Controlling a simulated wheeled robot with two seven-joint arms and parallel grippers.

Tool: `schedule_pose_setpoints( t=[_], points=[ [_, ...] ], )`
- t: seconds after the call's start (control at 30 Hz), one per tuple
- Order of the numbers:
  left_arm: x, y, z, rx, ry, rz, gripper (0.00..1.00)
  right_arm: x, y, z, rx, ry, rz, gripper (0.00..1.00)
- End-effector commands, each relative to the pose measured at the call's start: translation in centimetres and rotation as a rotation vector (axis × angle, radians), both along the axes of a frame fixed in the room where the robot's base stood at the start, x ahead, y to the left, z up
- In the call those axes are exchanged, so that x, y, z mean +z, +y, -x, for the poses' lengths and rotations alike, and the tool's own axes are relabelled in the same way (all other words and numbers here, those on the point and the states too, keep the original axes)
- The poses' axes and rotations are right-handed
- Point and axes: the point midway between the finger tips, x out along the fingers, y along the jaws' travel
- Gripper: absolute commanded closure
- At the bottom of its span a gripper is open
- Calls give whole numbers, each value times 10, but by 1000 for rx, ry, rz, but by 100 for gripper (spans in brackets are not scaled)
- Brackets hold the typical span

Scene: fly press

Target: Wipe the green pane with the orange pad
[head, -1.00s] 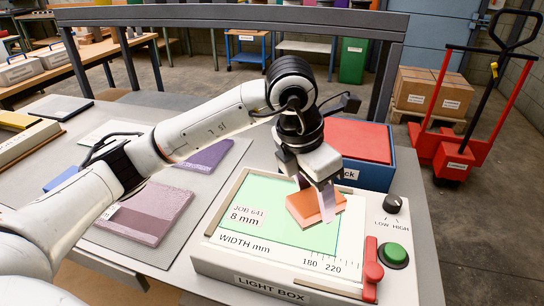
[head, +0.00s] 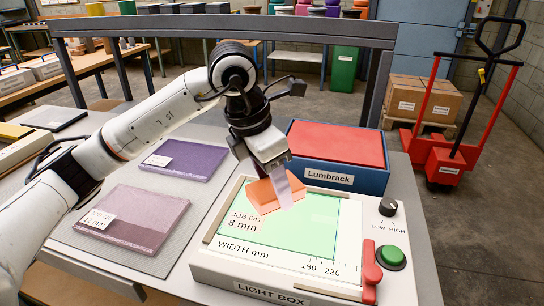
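The green pane (head: 315,230) lies on the white light box (head: 210,262), lit, with "JOB 641 8 mm" marked on its left part. My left gripper (head: 278,190) points down over the pane's upper left part and is shut on the orange pad (head: 262,194). The pad is at or just above the pane; I cannot tell whether they touch. The gripper's fingers hide part of the pad and pane. My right gripper is not in view.
A blue box with a red top, labelled Lumbrack (head: 330,176), stands just behind the light box. A black knob (head: 387,207), green button (head: 391,257) and red lever (head: 371,272) are at right. Purple (head: 185,161) and mauve (head: 135,215) panes lie left.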

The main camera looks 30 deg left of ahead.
Motion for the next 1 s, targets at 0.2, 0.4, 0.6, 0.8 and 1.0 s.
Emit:
schedule_pose_setpoints(
  t=[0.2, 0.4, 0.6, 0.8, 1.0],
  points=[
    [22, 1, 1, 3, 3, -1, 70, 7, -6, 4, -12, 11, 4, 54],
    [40, 2, 1, 4, 3, -2, 70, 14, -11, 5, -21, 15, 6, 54],
    [55, 3, 2, 6, 4, -2, 70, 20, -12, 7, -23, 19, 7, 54],
    [56, 3, 2, 7, 4, -1, 70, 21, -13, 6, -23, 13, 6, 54],
    [56, 3, 2, 6, 4, -2, 70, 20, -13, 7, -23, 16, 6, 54]
  ],
)
